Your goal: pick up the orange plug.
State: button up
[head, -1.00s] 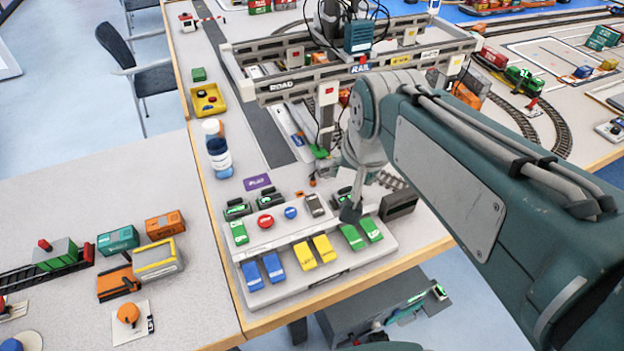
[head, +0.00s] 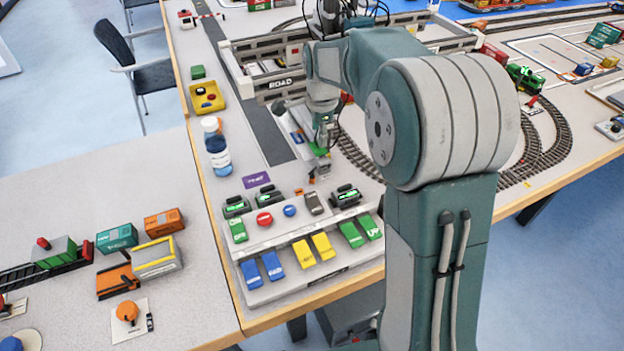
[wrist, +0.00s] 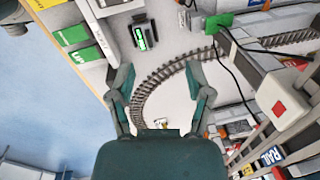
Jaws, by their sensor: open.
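A small orange piece (head: 312,180), which looks like the orange plug, lies on the table behind the control panel. It is too small to make out its shape. My gripper (head: 320,160) is above the table just behind it, pointing down. In the wrist view my gripper (wrist: 159,85) shows two fingers spread apart with nothing between them but bare table and curved track. I cannot pick out the orange piece in the wrist view.
The control panel (head: 300,265) with coloured pedals and buttons stands at the table's front. Curved track (head: 352,150) runs to the right of my gripper. The gantry (head: 270,85) with cables stands behind. An orange knob (head: 127,312) sits on a plate at lower left.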

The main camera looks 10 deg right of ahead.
aim_at(312, 176)
jog(key=w+f+m, duration=0.2)
jog(key=f, duration=0.6)
jog(key=w+f+m+g, duration=0.1)
jog(key=w+f+m, duration=0.1)
jog(key=f, duration=0.6)
jog(key=w+f+m, duration=0.2)
jog(key=w+f, duration=0.2)
jog(key=f, duration=0.4)
jog(key=shift+w+d+f+m+g, duration=0.1)
jog(key=shift+m+g, duration=0.2)
jog(key=shift+m, duration=0.1)
grip_shut()
